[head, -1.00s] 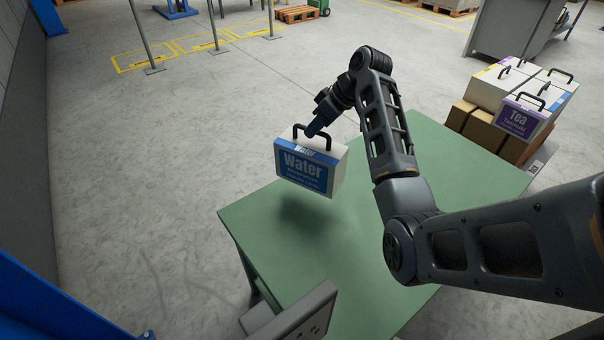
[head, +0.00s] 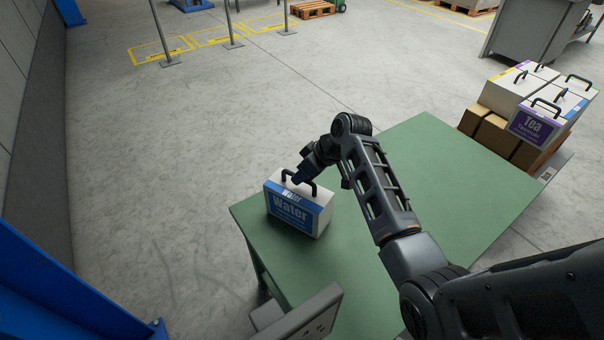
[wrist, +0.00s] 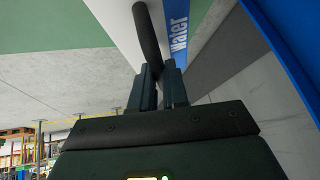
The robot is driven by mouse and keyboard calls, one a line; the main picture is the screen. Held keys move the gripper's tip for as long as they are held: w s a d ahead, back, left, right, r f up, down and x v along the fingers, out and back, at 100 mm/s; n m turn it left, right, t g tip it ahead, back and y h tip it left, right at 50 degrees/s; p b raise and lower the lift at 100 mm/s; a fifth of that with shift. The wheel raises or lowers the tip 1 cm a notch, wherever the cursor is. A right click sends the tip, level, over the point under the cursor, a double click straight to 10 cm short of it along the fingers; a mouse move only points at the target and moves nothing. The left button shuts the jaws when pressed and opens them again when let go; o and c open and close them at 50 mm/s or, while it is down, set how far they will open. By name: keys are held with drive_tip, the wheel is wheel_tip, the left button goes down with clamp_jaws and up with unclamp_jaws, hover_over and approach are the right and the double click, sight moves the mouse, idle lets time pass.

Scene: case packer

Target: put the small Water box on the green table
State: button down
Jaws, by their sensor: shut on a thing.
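The small Water box (head: 296,211) is white with a blue label and a black handle on top. In the head view it is upright at the left part of the green table (head: 440,170), close to the table's left edge. I cannot tell whether its base touches the table top. My gripper (head: 302,180) is at the box's top, shut on its handle. In the wrist view the gripper's fingers (wrist: 159,88) close around the black handle (wrist: 149,40), with the blue Water label (wrist: 179,35) beside it.
Boxes with handles, one a purple-labelled Tea box (head: 538,124), stand on brown cartons (head: 492,135) beyond the table's right side. A grey panel (head: 305,315) stands at the table's near edge. The rest of the table top is clear.

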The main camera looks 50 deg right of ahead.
drive_tip(key=shift+f, duration=0.15)
drive_tip(key=c, duration=1.6)
unclamp_jaws()
drive_tip(key=shift+f, duration=0.1)
drive_tip(key=o, duration=0.5)
drive_tip(key=v, duration=1.2)
